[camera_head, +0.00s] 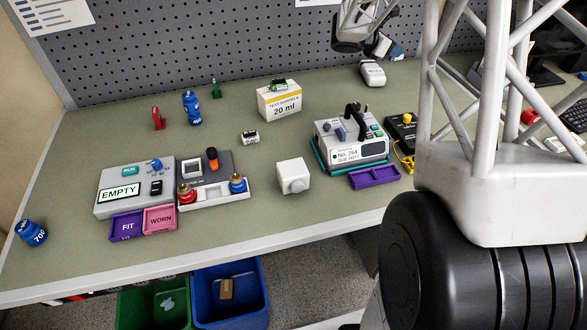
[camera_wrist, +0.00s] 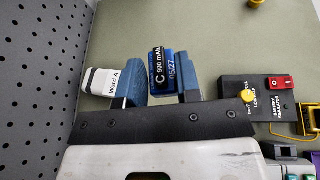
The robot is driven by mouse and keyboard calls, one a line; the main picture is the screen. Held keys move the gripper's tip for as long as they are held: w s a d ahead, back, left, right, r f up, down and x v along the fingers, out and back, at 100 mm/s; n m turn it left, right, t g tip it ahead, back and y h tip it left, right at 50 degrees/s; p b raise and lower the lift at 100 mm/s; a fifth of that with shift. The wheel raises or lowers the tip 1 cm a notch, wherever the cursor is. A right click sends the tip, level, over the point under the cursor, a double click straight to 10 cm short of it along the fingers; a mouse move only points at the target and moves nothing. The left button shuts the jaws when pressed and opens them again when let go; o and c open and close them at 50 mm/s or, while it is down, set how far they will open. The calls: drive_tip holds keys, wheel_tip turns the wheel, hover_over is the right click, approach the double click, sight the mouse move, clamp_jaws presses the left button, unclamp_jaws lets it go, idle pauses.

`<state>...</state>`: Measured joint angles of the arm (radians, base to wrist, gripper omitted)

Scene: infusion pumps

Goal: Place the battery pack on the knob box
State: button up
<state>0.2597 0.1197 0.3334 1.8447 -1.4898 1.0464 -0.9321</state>
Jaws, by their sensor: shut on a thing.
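A blue battery pack (camera_wrist: 165,72) with a black label reading "C 900 mAh" is between the two blue fingers of my gripper (camera_wrist: 162,76) in the wrist view. My gripper is shut on it. In the head view, my gripper (camera_head: 384,46) is at the back of the bench, near the pegboard; the pack cannot be told clearly from the blue fingers there. A white cube with a round knob on its front, which looks like the knob box (camera_head: 291,172), stands mid-bench, front-left of my gripper and well apart from it. Its top is bare.
A white "Ward A" item (camera_wrist: 100,81) lies beside the left finger. A black switch box (camera_wrist: 262,95) is at right. The pump (camera_head: 350,145) stands right of the cube, with a purple tray (camera_head: 374,178) before it. A carton (camera_head: 279,101) stands behind.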

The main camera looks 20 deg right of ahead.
drive_tip(key=s+a+r+t, duration=0.1)
drive_tip(key=s+a, duration=0.5)
drive_tip(key=a, duration=0.4)
drive_tip(key=s+a+r+n, duration=0.1)
drive_tip(key=s+a, duration=0.5)
drive_tip(key=a, duration=0.4)
drive_tip(key=s+a+r+t, duration=0.1)
drive_tip(key=s+a, duration=0.4)
drive_tip(key=a, duration=0.5)
drive_tip(key=s+a+f+n+t, duration=0.15)
drive_tip(key=s+a, duration=0.25)
drive_tip(key=s, duration=0.9)
drive_tip(key=s+a+f+n+t, duration=0.15)
drive_tip(key=s+a, duration=0.25)
drive_tip(key=s, duration=0.9)
drive_tip(key=shift+m+g+y, duration=0.4)
drive_tip(key=shift+g, duration=0.3)
drive_tip(key=f, duration=0.6)
drive_tip(key=shift+s+a, duration=0.15)
drive_tip(key=shift+a, duration=0.05)
hover_over(288, 173)
drive_tip(key=shift+f, duration=0.7)
